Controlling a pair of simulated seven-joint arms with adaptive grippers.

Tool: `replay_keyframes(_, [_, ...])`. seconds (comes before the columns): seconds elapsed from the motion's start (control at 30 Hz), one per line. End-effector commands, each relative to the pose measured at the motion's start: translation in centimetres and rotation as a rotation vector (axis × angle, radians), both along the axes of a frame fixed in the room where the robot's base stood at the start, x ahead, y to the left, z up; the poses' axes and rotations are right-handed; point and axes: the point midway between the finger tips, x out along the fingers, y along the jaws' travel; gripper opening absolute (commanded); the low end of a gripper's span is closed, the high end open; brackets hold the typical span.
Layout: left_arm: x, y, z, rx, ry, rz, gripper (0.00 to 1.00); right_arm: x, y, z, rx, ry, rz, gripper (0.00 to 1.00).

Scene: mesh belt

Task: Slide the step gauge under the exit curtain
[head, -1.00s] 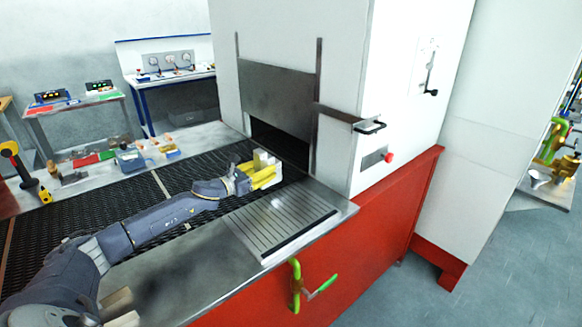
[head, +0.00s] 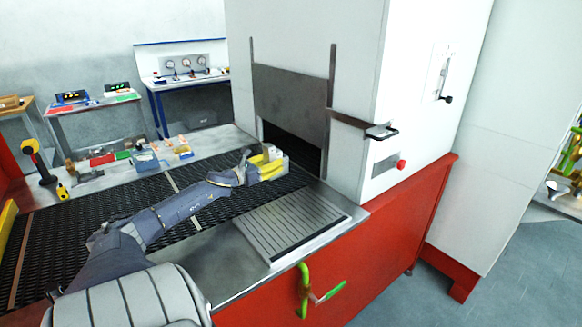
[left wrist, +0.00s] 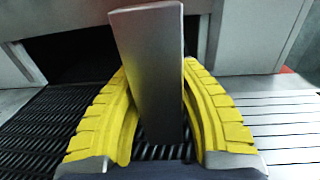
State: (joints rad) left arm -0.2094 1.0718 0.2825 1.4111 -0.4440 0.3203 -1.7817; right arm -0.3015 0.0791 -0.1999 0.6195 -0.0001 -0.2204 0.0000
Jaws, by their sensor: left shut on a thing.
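My left gripper (head: 266,164) has yellow fingers and sits over the mesh belt (head: 120,210), just in front of the dark opening of the white machine. In the left wrist view its fingers (left wrist: 160,95) are shut on a tall grey metal block, the step gauge (left wrist: 150,60), which stands up between them. In the head view a pale part of the gauge (head: 276,153) shows at the fingertips. The exit curtain (head: 290,92) is a grey metal plate hanging over the opening (head: 292,148). The gauge is outside, in front of the opening. My right gripper is not in view.
A ribbed metal plate (head: 290,224) lies right of the belt. A bracket with a handle (head: 380,131) juts from the machine's corner. Small tools and bins (head: 147,160) line the far ledge. A green-handled valve (head: 305,290) is on the red front.

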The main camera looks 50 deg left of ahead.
Motion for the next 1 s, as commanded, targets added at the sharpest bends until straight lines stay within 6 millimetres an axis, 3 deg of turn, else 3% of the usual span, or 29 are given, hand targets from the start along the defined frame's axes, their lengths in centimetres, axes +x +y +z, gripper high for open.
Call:
replay_keyframes(0.27, [-0.5,1.2,0.2,-0.001,-0.002,0.013,0.0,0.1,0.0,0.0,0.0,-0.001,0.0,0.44])
replay_keyframes(1.0, [2.5,1.0,-3.1,-0.002,-0.004,0.014,0.0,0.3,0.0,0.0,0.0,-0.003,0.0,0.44])
